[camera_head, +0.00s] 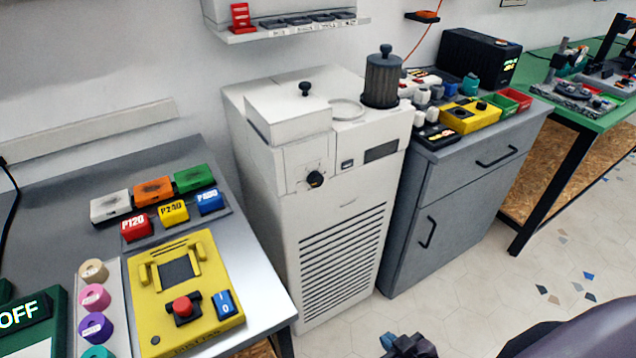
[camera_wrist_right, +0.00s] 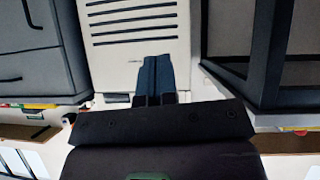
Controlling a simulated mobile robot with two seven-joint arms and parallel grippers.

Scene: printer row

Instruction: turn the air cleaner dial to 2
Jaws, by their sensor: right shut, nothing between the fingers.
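The air cleaner (camera_head: 345,215) is a tall white cabinet with a louvred front in the middle of the head view. Its dial (camera_head: 315,179) is a small dark knob on the upper front; its markings are too small to read. My right gripper (camera_head: 388,341) shows at the bottom edge of the head view, low and apart from the air cleaner. In the right wrist view its blue fingers (camera_wrist_right: 155,62) are together and empty, in front of the louvred panel (camera_wrist_right: 130,22). The dial cannot be made out there. My left gripper is not in view.
A grey table (camera_head: 258,290) with a yellow sander unit (camera_head: 213,260) and coloured blocks stands to the left. A grey cabinet (camera_head: 455,205) with handles stands close on the right, with several small items on top. Tiled floor (camera_head: 480,300) lies open in front.

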